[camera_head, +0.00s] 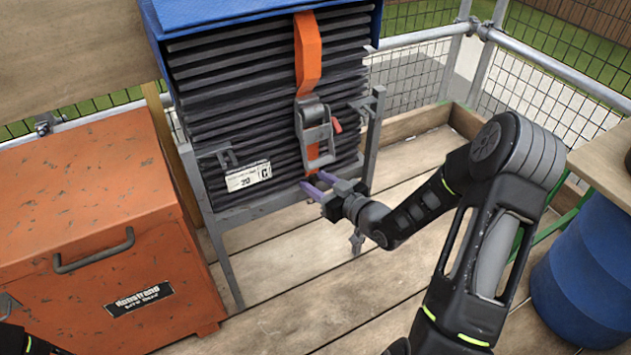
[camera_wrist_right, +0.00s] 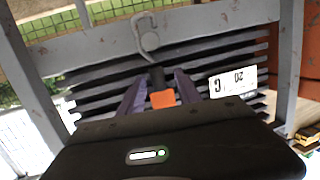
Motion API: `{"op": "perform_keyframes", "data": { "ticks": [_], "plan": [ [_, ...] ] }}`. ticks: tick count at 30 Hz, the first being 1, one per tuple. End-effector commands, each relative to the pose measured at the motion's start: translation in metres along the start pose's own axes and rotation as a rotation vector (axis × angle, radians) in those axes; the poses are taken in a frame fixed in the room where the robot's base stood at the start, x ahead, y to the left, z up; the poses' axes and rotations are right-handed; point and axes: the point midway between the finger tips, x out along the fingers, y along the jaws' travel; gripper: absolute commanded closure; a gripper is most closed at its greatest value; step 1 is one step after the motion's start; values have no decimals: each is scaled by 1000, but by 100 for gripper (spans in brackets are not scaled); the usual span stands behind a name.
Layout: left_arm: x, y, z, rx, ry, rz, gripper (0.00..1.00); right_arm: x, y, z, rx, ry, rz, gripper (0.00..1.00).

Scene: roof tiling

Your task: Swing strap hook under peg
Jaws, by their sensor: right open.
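An orange strap (camera_head: 308,50) runs down the front of a stack of dark tiles (camera_head: 220,90) through a metal buckle (camera_head: 315,130). My right gripper (camera_head: 312,188) is open at the strap's lower end, in front of the stand's lower rail. In the right wrist view, the orange strap end (camera_wrist_right: 163,99) shows between its purple fingers (camera_wrist_right: 158,90), apart from both. In the head view my gripper hides both. My left gripper is not in view.
The grey metal stand (camera_head: 225,250) frames the stack, with a white label (camera_head: 248,176) on its front. An orange metal chest (camera_head: 90,230) stands left, a blue barrel (camera_head: 590,275) right. Wooden floor boards (camera_head: 330,300) are clear in front. A mesh railing (camera_head: 545,60) stands behind.

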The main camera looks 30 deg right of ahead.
Motion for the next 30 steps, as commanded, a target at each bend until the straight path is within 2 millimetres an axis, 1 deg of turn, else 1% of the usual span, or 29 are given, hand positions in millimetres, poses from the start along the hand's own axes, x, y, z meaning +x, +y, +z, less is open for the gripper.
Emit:
{"op": "perform_keyframes", "data": {
  "ticks": [5, 12, 15, 18, 30],
  "plan": [
    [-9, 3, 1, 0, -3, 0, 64, -22, 1, -2, 1, -2, 3, 59],
    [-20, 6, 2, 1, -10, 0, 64, -61, 1, -2, 1, -2, 2, 59],
    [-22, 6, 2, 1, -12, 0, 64, -71, 0, -1, 2, -1, 0, 59],
    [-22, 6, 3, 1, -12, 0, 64, -74, 0, 0, 2, -1, 0, 59],
    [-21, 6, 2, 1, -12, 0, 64, -74, 0, 0, 1, 0, 0, 59]
  ]
}}
